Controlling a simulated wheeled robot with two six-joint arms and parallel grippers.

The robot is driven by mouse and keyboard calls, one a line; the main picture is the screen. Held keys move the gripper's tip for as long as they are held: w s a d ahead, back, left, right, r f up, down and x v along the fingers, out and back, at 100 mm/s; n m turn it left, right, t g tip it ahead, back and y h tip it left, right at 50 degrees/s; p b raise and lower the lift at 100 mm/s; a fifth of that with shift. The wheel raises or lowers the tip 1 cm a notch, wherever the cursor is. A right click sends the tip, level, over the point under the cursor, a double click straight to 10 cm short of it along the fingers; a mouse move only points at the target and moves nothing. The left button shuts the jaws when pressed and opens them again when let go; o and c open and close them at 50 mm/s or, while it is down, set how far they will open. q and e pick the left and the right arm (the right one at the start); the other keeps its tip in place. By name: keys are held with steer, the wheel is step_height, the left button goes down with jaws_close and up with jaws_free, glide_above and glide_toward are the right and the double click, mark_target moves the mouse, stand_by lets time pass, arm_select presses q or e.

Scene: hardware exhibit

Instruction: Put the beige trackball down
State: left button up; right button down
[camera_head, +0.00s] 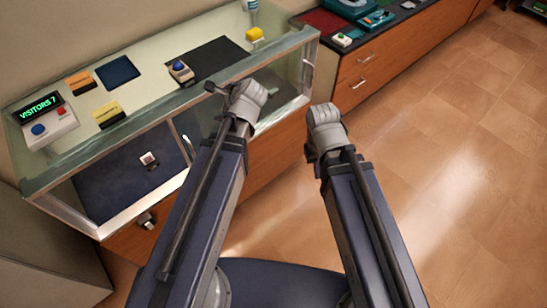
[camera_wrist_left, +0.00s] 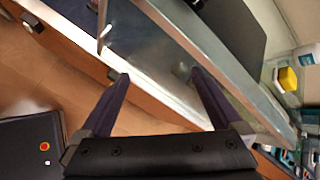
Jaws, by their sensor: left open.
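My left gripper (camera_head: 220,90) is at the counter's front edge, right of and nearer than the trackball. In the left wrist view its two fingers (camera_wrist_left: 160,75) are spread apart with nothing between them, and the trackball is not seen there. My right arm ends at a grey wrist (camera_head: 324,118) over the floor, away from the counter; its fingers cannot be made out.
The counter also holds a visitor display (camera_head: 38,106), a box with blue and red buttons (camera_head: 47,130), yellow (camera_head: 108,113) and orange (camera_head: 78,82) cards, a dark blue pad (camera_head: 118,72) and a yellow block (camera_head: 255,34). A wooden drawer cabinet (camera_head: 395,60) stands right. The floor at right is clear.

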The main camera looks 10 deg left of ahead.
arm_select(q)
steer(key=s+d+f+n+g+h, duration=0.3)
steer(key=s+d+n, duration=0.3)
steer(key=d, duration=0.3)
steer(key=s+d+f+n+g+h, duration=0.3)
steer(key=s+d+n, duration=0.4)
steer(key=s+d, duration=0.2)
steer(key=shift+s+d+f, duration=0.3)
steer(key=shift+d+f, duration=0.05)
steer(key=shift+d, duration=0.45)
